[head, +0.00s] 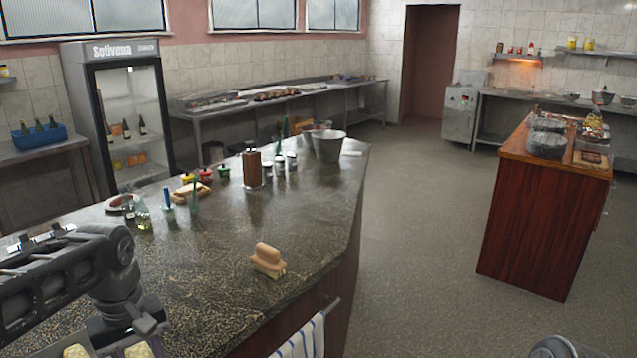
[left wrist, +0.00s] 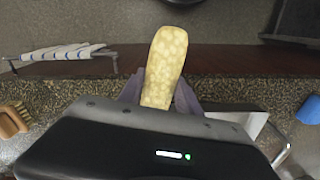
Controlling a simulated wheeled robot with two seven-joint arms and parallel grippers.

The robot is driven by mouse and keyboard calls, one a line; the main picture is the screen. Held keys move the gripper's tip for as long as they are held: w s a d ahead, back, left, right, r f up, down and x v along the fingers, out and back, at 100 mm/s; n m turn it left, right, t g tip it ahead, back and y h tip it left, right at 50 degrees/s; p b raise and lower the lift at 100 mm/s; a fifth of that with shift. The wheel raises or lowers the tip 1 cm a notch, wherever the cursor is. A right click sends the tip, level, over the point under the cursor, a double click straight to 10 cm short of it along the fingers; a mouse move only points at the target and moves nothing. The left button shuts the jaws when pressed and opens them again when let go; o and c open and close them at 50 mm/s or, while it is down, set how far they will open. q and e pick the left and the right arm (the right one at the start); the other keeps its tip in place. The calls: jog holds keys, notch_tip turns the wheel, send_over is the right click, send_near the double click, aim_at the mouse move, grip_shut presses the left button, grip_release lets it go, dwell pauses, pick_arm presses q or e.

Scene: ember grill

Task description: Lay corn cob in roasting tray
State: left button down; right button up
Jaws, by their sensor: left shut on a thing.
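A pale yellow corn cob (left wrist: 165,62) is held in my left gripper (left wrist: 157,92), whose fingers close on it from both sides. The cob points up out of the jaws in the left wrist view, over the counter's edge. In the head view, my left gripper (head: 108,347) is at the bottom left, with parts of the cob (head: 138,350) showing at the frame's edge. A silvery metal corner (left wrist: 250,127) shows beside the gripper in the left wrist view; I cannot tell whether it is the roasting tray. My right gripper is out of view.
The speckled stone counter (head: 240,300) has a wooden brush (head: 268,260) and a striped towel (head: 300,340) on its side rail. Jars, bottles and a metal pot (head: 328,147) stand farther back. A wooden island (head: 540,225) with pans is at right, across open floor.

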pick_arm(q)
jog(key=w+d+f+m, duration=0.8)
jog(key=w+d+f, duration=0.3)
jog(key=d+f, duration=0.1)
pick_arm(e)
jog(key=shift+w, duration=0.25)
pick_arm(q)
jog(key=shift+a, duration=0.1)
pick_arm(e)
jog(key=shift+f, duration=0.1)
